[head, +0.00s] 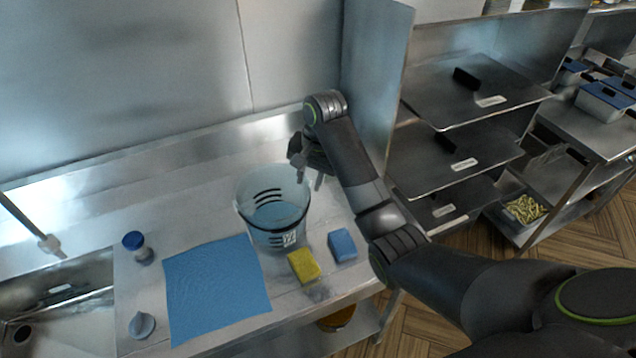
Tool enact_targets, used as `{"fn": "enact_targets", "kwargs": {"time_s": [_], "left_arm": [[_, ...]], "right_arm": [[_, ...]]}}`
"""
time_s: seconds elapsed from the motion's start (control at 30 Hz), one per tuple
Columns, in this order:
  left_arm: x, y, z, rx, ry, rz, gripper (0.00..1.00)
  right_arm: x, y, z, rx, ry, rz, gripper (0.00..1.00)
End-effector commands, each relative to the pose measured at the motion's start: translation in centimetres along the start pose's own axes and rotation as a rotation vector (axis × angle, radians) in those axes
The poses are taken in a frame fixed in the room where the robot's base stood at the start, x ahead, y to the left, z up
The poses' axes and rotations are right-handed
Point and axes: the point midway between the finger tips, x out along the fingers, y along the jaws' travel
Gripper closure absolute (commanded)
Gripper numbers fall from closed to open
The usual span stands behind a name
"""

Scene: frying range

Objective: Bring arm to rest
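My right arm reaches in from the lower right over the steel counter (208,215). My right gripper (308,181) hangs at the far right rim of a clear bucket (262,222), which holds bluish liquid. I see its two fingers pointing down and apart, with nothing visible between them. Whether it touches the bucket rim I cannot tell. My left gripper and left arm are not in view.
A blue cloth (216,288), yellow sponge (303,266), blue sponge (342,244) and blue-capped shaker (136,244) lie or stand on the counter. A sink (60,300) is at left. A steel shelf rack (470,95) stands close right of my arm. Wooden floor shows at lower right.

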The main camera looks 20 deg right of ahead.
Motion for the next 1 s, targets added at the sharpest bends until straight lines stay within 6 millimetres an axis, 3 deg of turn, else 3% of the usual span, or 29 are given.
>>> {"fn": "enact_targets", "kwargs": {"time_s": [0.63,0.77,1.0], "left_arm": [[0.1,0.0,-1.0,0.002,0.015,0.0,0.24],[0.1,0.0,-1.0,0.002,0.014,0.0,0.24],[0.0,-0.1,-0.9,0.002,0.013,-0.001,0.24]], "right_arm": [[0.5,0.5,0.1,-0.01,0.003,0.0,0.71],[2.8,3.2,1.0,-0.051,0.02,-0.002,0.71],[7.7,11.6,4.5,-0.192,0.088,-0.001,0.71]]}}
